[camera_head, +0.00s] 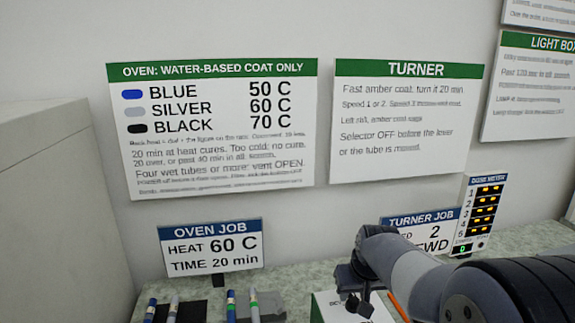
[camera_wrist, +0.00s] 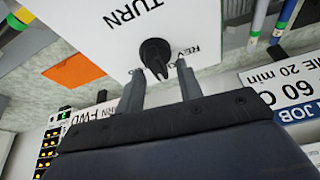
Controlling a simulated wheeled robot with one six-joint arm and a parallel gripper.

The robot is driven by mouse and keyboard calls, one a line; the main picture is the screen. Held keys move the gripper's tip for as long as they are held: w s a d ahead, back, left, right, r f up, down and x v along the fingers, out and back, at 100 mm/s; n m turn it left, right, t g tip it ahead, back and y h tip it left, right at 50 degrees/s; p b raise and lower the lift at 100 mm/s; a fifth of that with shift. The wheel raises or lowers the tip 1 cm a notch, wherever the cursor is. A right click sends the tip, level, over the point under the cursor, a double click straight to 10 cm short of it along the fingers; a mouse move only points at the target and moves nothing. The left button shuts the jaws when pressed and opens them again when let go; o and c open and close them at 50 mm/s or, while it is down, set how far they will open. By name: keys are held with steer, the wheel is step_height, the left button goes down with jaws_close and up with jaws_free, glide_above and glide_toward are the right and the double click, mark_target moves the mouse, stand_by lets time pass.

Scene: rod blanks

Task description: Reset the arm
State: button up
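My arm (camera_head: 400,265) reaches in from the lower right in the head view, bent down over the bench. My gripper (camera_wrist: 159,68) is open in the wrist view, its two fingers apart and nothing held between them. A black selector knob (camera_wrist: 155,56) on a white panel (camera_wrist: 110,30) marked "TURN" and "REV" lies just past the fingertips. I cannot tell whether the fingers touch it. In the head view, the gripper (camera_head: 355,290) is a small dark shape over the white panel (camera_head: 328,308), and its fingers are hard to make out.
Several banded rods (camera_head: 231,306) lie at the front left. The oven job sign (camera_head: 210,245) stands behind them. The turner job sign (camera_head: 425,230) and dose meter (camera_head: 480,215) stand beyond my arm. An orange patch (camera_wrist: 75,72) shows near the panel.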

steer(key=shift+n, duration=0.3)
